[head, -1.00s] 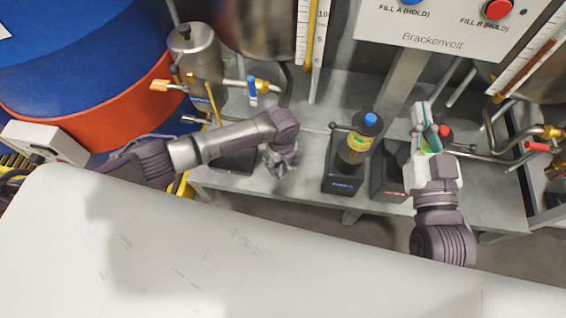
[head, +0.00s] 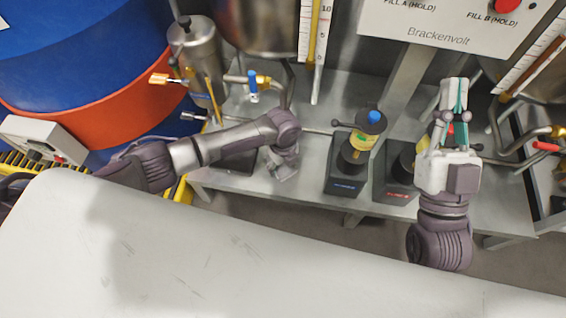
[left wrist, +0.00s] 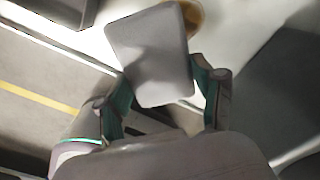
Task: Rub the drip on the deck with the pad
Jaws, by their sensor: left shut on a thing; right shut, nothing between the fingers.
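My left gripper (head: 283,163) is shut on a grey rectangular pad (left wrist: 150,55), held low over the grey deck (head: 312,170). In the left wrist view the pad sits between the two fingers (left wrist: 160,95). An amber-brown patch (left wrist: 194,14), which looks like the drip, shows past the pad's far edge; part of it is hidden behind the pad. Whether the pad touches the deck I cannot tell. In the head view the drip is not visible. My right gripper (head: 454,92) is shut and empty, raised over the right side of the deck.
A blue-capped bottle on a black stand (head: 345,175) and a second black stand (head: 396,180) are right of my left gripper. A metal canister (head: 196,55) and blue-handled valve (head: 253,85) stand behind. A blue and orange drum (head: 80,60) is at left.

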